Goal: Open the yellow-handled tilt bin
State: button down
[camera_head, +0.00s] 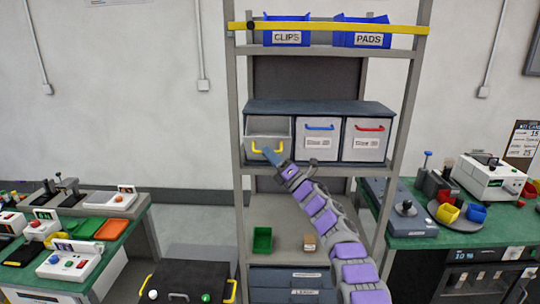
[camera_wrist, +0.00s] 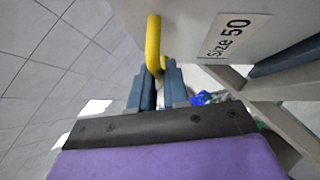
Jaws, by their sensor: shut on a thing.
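The yellow-handled tilt bin (camera_head: 267,139) is the left one of three bins in the dark housing on the rack's middle shelf. Its front is tipped outward and part of its inside shows above the front's upper edge. My gripper (camera_head: 268,152) is at its yellow handle (camera_head: 284,148), reaching up from the lower right. In the wrist view, the blue fingers of my gripper (camera_wrist: 160,76) are shut on the yellow handle (camera_wrist: 153,45). The bin front with a "Size 50" label (camera_wrist: 236,37) shows beside them. The fingers partly hide the handle.
A blue-handled bin (camera_head: 319,139) and a red-handled bin (camera_head: 367,140) stand shut to the right. Blue CLIPS (camera_head: 287,37) and PADS (camera_head: 368,39) bins sit above behind a yellow bar (camera_head: 330,27). A green bin (camera_head: 262,240) stands on the lower shelf. Tables flank the rack.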

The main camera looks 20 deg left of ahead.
jog(key=shift+d+f, duration=0.1)
jog(key=shift+f, duration=0.2)
jog(key=c, duration=1.2)
grip_release()
jog(key=shift+w, duration=0.2)
jog(key=v, duration=1.7)
jog(key=shift+f+p, duration=0.25)
jog(key=shift+p, duration=0.05)
